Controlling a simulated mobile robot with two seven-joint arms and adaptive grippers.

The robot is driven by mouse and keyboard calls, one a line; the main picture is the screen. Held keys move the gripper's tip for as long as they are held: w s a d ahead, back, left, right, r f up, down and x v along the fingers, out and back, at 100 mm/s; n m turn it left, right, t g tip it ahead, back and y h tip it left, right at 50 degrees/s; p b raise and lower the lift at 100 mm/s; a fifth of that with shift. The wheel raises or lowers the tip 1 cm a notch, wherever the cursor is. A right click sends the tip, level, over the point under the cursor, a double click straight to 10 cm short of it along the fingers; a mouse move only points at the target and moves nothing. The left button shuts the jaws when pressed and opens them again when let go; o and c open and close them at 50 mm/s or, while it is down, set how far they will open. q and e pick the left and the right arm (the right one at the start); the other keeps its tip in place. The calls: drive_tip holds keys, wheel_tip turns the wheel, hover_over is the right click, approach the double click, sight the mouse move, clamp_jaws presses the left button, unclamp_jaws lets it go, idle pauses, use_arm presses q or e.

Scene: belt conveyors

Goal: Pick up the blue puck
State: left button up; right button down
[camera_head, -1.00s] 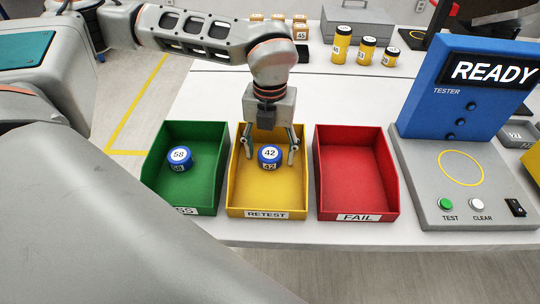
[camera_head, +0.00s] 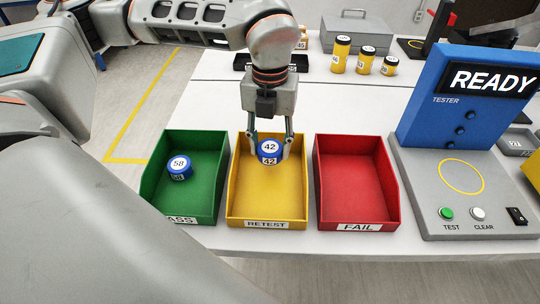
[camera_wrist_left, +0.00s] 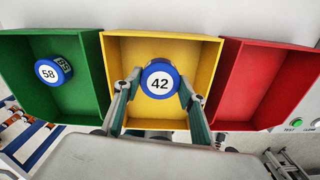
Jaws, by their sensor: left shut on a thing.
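A blue puck (camera_head: 269,149) numbered 42 is in the yellow RETEST bin (camera_head: 246,207). My left gripper (camera_head: 269,150) reaches down into that bin and is shut on this puck, one finger at each side. The puck and both fingers also show in the left wrist view (camera_wrist_left: 160,78). A second blue puck (camera_head: 179,167), numbered 58, lies in the green PASS bin (camera_head: 197,206), apart from the gripper. Whether puck 42 touches the bin floor is not clear. My right gripper is not in view.
A red FAIL bin (camera_head: 355,190) stands empty right of the yellow one. A blue tester (camera_head: 460,95) reading READY stands on a grey base with buttons at the right. Several yellow cylinders (camera_head: 365,60) stand at the back. The white table between is clear.

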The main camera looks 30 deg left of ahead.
sight(271, 147)
use_arm(q)
wheel_tip(271, 147, up, 15)
drive_tip(key=shift+d, duration=0.15)
